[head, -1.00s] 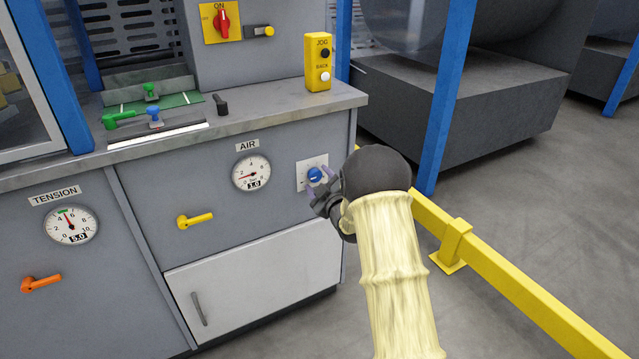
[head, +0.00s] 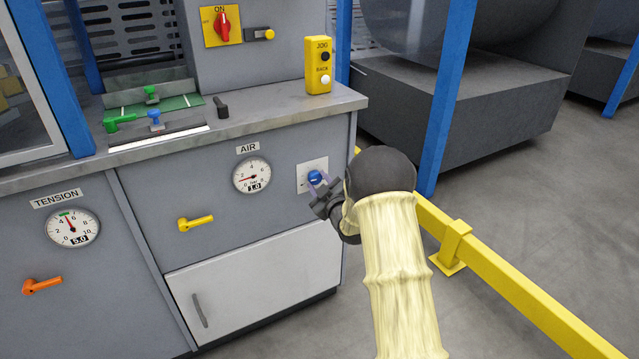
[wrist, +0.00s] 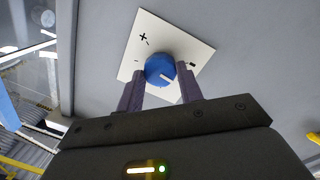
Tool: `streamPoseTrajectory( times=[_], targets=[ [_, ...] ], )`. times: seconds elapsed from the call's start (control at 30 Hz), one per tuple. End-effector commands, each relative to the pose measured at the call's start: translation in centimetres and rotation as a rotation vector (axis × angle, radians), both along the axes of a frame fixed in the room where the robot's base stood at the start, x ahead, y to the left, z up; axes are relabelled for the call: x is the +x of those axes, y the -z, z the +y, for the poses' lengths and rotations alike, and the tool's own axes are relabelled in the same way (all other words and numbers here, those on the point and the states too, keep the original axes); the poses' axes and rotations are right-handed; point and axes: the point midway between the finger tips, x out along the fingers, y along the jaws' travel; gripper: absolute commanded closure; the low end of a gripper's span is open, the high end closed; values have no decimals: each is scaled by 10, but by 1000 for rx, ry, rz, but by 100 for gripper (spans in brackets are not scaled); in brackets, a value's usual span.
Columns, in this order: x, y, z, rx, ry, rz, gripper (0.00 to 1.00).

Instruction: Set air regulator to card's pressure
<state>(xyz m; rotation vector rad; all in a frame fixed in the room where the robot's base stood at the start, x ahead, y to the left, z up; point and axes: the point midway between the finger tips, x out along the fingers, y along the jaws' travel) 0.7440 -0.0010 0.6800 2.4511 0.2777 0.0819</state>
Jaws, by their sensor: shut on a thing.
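The blue air regulator knob (head: 314,177) sits on a white square plate (head: 303,184) on the grey cabinet front. In the wrist view the knob (wrist: 160,68) has a white pointer line toward the lower right, and the plate (wrist: 145,35) carries a plus and a minus mark. My gripper (head: 322,186) is shut on the knob, one finger on each side, as the wrist view also shows (wrist: 161,88). The AIR gauge (head: 252,175) left of the knob reads 1.0. I cannot make out a pressure card in these views.
The TENSION gauge (head: 73,227) reads 5.0. A yellow lever (head: 195,222) and an orange lever (head: 42,285) stick out of the cabinet front. A yellow jog box (head: 318,65) stands on the worktop. A yellow rail (head: 530,296) runs along the right of my arm.

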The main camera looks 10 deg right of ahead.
Motion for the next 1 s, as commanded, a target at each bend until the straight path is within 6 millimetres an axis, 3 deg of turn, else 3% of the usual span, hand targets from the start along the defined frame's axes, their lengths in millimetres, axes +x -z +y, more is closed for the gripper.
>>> streamPoseTrajectory(
  times=[1.0],
  targets=[
    [-1, -2, -1, 878, 1, 292, 86]
  ],
)
